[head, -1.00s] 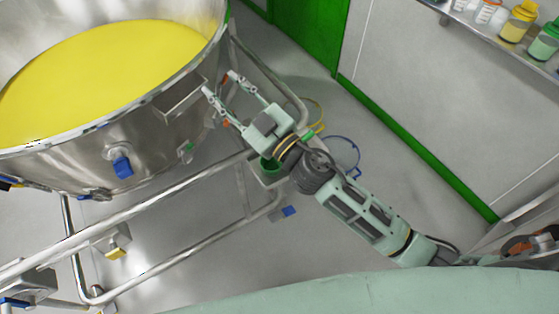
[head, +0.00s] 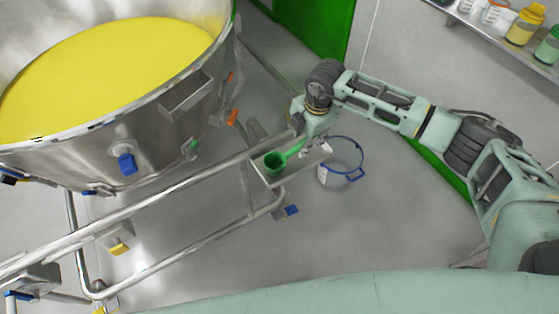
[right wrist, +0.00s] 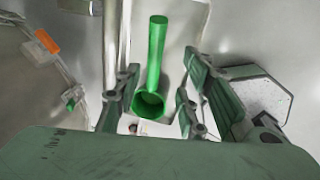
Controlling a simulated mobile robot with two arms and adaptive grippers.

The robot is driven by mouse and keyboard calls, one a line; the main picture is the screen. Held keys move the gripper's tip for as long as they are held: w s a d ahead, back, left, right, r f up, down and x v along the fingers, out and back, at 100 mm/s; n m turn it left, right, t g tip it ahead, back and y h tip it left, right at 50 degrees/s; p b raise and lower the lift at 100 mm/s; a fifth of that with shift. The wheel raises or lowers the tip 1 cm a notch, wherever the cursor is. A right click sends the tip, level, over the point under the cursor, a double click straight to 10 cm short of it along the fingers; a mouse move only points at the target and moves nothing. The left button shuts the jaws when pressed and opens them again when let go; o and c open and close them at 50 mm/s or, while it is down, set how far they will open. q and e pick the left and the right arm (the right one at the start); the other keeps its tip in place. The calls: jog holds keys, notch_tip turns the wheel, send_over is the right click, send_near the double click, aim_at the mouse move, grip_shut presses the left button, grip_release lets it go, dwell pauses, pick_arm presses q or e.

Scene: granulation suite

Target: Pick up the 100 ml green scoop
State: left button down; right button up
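The green scoop (head: 275,162) lies on a small metal shelf (head: 268,180) on the frame beside the large vessel, its handle pointing up and right in the head view. My right gripper (head: 312,146) is just over the handle end. In the right wrist view the scoop (right wrist: 155,60) shows with its round cup nearest the palm and its handle pointing away. The open fingers of my right gripper (right wrist: 158,98) stand on either side of the scoop, with gaps visible. I cannot tell its exact height above the handle. My left gripper is in neither view.
The steel vessel (head: 180,130) of yellow material (head: 110,75) and its tubular rails (head: 150,205) are on the left. A clear bucket with a blue rim (head: 341,165) stands on the floor right of the shelf. A wall shelf (head: 500,45) holds several bottles.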

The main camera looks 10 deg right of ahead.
aim_at(299, 145)
jog(key=f, duration=0.2)
jog(key=w+a+f, duration=0.1)
jog(key=f+p, duration=0.1)
jog(key=f, duration=0.1)
jog(key=shift+w+a+f, duration=0.2)
jog(key=shift+w+f, duration=0.05)
jog(key=shift+f, duration=0.1)
jog(key=shift+c, duration=0.3)
grip_shut()
